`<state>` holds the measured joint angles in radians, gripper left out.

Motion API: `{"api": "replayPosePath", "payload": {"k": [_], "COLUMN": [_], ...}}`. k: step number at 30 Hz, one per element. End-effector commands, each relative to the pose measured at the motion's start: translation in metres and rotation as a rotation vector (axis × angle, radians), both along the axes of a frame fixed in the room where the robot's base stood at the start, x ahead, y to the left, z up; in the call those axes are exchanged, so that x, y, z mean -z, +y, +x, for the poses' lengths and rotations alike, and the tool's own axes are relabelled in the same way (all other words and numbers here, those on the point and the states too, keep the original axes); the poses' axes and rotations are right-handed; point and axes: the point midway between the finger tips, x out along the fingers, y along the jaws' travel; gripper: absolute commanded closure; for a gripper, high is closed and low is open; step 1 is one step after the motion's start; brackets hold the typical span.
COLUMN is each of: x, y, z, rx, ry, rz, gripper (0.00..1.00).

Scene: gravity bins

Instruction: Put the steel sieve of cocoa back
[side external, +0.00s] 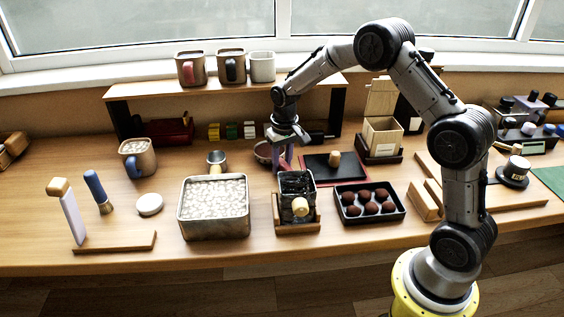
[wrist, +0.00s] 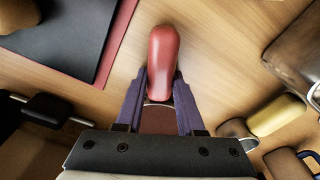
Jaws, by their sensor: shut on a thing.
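The steel sieve of cocoa (side external: 264,151) shows in the side view as a shallow round bowl with a pale rim, just left of my gripper's fingers. In the wrist view its brown cocoa (wrist: 158,119) shows between the fingers, partly hidden by the gripper body. A rounded red handle (wrist: 163,58) points away from the fingertips. My gripper (side external: 284,162) points down behind the black box and is shut on the sieve at this handle; its purple fingers also show in the wrist view (wrist: 161,80). I cannot tell whether the sieve touches the table.
A red-edged black mat (side external: 322,172) lies right of my gripper. A metal tub of pale pieces (side external: 213,236) and a wood-handled scoop (side external: 216,161) stand left. A black tray of brown balls (side external: 345,215) is front right. A raised shelf (side external: 160,91) with mugs stands behind.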

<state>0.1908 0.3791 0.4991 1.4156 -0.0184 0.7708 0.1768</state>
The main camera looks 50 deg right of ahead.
Motion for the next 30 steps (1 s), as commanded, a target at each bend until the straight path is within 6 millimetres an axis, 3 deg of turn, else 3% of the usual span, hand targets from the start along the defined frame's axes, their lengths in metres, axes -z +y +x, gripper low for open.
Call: {"api": "replayPosePath", "payload": {"k": [2, 3, 9, 23, 30], "x": [0.0, 0.001, 0.001, 0.0, -0.03], "y": [0.0, 0.0, 0.0, 0.0, 0.001], "z": [0.001, 0.001, 0.0, 0.0, -0.002], "rx": [0.0, 0.0, 0.0, 0.0, 0.0], "ry": [-0.002, -0.002, -0.002, 0.0, -0.004], "rz": [-0.001, -0.001, -0.001, 0.0, 0.0], "gripper": [1.0, 0.61, 0.28, 0.28, 0.28]}}
